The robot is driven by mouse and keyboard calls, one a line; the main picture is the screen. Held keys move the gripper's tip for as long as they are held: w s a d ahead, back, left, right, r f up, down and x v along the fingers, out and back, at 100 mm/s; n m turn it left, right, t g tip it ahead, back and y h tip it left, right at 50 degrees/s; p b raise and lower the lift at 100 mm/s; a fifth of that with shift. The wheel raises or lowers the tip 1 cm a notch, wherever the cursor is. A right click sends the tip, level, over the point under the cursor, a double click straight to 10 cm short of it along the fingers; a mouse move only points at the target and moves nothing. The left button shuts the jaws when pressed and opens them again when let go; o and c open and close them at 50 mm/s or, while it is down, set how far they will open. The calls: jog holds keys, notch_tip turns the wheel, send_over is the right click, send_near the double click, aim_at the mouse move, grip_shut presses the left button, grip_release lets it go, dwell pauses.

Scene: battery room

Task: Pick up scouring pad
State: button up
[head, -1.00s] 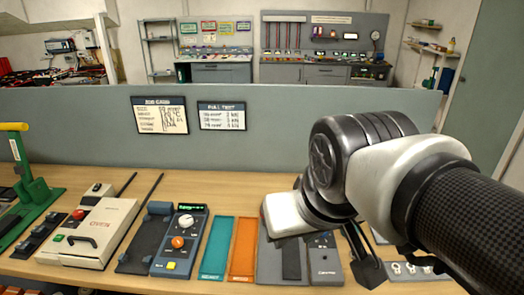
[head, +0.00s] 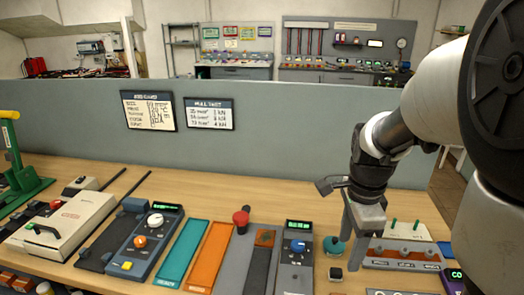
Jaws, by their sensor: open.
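I cannot pick out the scouring pad with certainty. A small teal round item (head: 334,246) lies on the bench just left of my gripper, and a small dark block with a pale rim (head: 335,273) lies in front of it; both are too small to identify surely. My gripper (head: 361,238) points down over the right part of the bench, open, with nothing seen between its fingers. It partly hides the bench behind it.
A red-knobbed device (head: 241,219) and a grey meter with a blue knob (head: 297,250) stand left of my gripper. A grey-red block with several knobs (head: 403,255) is close on its right. Teal (head: 183,252) and orange (head: 210,256) trays lie further left. A grey partition (head: 290,150) runs behind.

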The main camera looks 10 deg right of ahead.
jog(key=shift+m+g, duration=0.3)
jog(key=shift+m, duration=0.5)
jog(key=f, duration=0.4)
jog(key=f+b, duration=0.1)
jog(key=f, duration=0.4)
jog(key=d+f, duration=0.1)
jog(key=f, duration=0.4)
jog(key=shift+b, duration=0.3)
jog(key=shift+f, duration=2.95)
jog(key=shift+c, duration=0.4)
jog(key=c, duration=1)
